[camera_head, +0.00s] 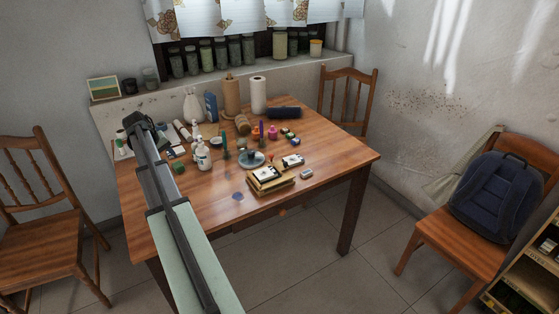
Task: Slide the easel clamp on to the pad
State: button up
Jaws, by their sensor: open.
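My arm reaches from the bottom edge over the left side of the wooden table (320,172). My gripper (140,122) is at its dark far end, near the table's back left corner. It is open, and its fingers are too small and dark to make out. I cannot pick out the easel clamp or the pad with certainty. A small stack (270,186) with a pale top and dark marks lies near the table's front edge, well to the right of my gripper. My arm hides part of the table's left side.
A white bottle (203,156), a blue-grey dish (251,159), paper rolls (258,95) and several small coloured items crowd the table's middle and back. Jars line the ledge behind. Chairs stand left, behind and right, the right one holding a backpack (503,197). The table's right end is clear.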

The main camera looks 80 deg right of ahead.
jog(key=s+d+r+m+y, duration=0.1)
jog(key=s+d+m, duration=0.1)
jog(key=s+d, duration=0.35)
jog(key=s+d+r+m+y, duration=0.1)
jog(key=s+d+r+m, duration=0.1)
jog(key=s, duration=0.6)
jog(key=s+d+r+m, duration=0.1)
jog(key=s+d, duration=0.2)
jog(key=s, duration=0.4)
jog(key=m+t+y, duration=0.1)
jog(key=m+y, duration=0.1)
jog(key=m, duration=0.3)
send_near(282, 167)
jog(key=f, duration=0.2)
jog(key=s+f, duration=0.1)
jog(key=f, duration=0.3)
jog(key=shift+s+d, duration=0.2)
jog(key=shift+s, duration=0.1)
jog(key=shift+c, duration=0.3)
grip_shut()
